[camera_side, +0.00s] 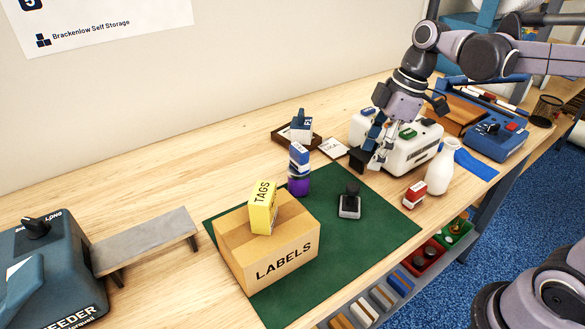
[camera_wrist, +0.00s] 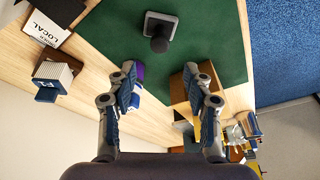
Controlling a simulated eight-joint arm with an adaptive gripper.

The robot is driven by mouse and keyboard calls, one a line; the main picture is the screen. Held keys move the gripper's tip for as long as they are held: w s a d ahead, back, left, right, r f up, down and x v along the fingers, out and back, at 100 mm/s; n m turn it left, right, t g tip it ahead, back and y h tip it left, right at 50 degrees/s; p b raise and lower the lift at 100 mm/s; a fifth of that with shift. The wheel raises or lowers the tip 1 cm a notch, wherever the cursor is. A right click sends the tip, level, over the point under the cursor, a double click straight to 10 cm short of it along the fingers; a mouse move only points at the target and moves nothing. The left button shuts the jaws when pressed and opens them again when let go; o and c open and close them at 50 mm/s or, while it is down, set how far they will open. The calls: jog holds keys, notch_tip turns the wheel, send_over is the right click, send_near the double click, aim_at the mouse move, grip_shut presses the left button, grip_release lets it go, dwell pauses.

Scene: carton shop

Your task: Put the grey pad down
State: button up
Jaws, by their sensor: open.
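The grey pad (camera_side: 349,207), a square grey base with a black knob, rests upright on the green mat (camera_side: 378,232). It also shows in the wrist view (camera_wrist: 160,26) at the top middle, beyond my fingertips. My gripper (camera_side: 374,153) is above the back right part of the scene, up and to the right of the pad in the side view. In the wrist view my gripper (camera_wrist: 159,72) has its fingers spread wide with nothing between them. The pad is clear of the fingers.
A LABELS carton (camera_side: 265,250) with a yellow TAGS box (camera_side: 263,208) on it covers the mat's left part. A purple and blue-white stack (camera_side: 299,170) stands behind. A white machine (camera_side: 410,150), white vase (camera_side: 440,170) and red stamp (camera_side: 414,194) are right. Mat around the pad is clear.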

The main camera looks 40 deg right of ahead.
jog(key=s+d+f+m+t+h, duration=0.2)
jog(key=s+f+m+t, duration=0.2)
jog(key=s+m, duration=0.3)
jog(key=shift+d+f+m+t+h, duration=0.3)
jog(key=shift+m+t, duration=0.4)
jog(key=shift+m, duration=1.4)
